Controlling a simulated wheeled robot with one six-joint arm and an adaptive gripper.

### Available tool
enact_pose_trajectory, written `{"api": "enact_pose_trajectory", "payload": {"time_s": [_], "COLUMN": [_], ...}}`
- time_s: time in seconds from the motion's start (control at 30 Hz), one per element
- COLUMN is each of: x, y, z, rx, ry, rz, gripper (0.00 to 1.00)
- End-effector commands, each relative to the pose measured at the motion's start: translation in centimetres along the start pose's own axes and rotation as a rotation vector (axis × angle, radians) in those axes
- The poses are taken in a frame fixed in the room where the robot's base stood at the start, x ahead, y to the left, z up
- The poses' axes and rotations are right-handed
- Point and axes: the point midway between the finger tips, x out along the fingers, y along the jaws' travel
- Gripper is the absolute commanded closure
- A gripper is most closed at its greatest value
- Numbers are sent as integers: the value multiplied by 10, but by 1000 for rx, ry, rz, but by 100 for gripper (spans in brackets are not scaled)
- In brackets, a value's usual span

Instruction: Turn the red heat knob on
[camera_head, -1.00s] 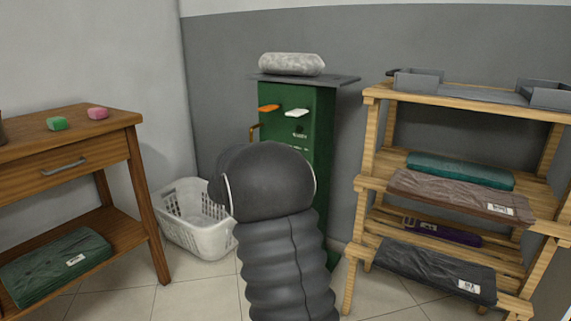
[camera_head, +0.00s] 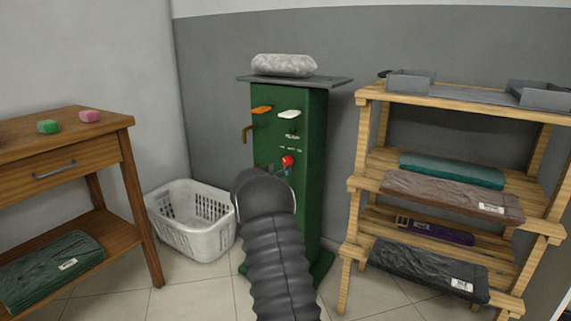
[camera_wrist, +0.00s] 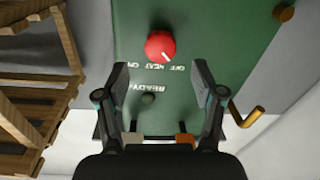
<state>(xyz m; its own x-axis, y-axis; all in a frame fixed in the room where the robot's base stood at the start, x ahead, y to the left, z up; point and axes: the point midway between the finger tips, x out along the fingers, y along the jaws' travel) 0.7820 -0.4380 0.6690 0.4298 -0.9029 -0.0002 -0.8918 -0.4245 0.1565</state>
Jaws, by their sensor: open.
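The red heat knob (camera_head: 288,160) is on the front of the green cabinet (camera_head: 312,210). In the wrist view the knob (camera_wrist: 160,46) is round with a white pointer mark, above upside-down lettering for off, heat and on. The mark slants to the lower right, toward the off end. My gripper (camera_wrist: 158,68) is open and empty, its two fingers apart below the knob in that picture and not touching it. In the head view my arm hides most of the gripper near the panel.
An orange lever (camera_head: 261,110) and a white lever (camera_head: 289,114) stick out above the knob. A brass hook (camera_wrist: 246,116) is at the cabinet's side. A white basket (camera_head: 192,220) stands left, a wooden shelf rack (camera_head: 352,230) right.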

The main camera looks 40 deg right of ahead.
Motion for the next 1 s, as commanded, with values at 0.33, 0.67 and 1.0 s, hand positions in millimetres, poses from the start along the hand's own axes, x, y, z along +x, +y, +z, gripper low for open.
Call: {"api": "enact_pose_trajectory", "payload": {"time_s": [0.33, 0.67, 1.0], "x": [49, 59, 59], "y": [0, 0, 0], "z": [0, 0, 0], "rx": [0, 0, 0], "ry": [0, 1, 0], "rz": [1, -1, -1], "gripper": [32, 32, 79]}}
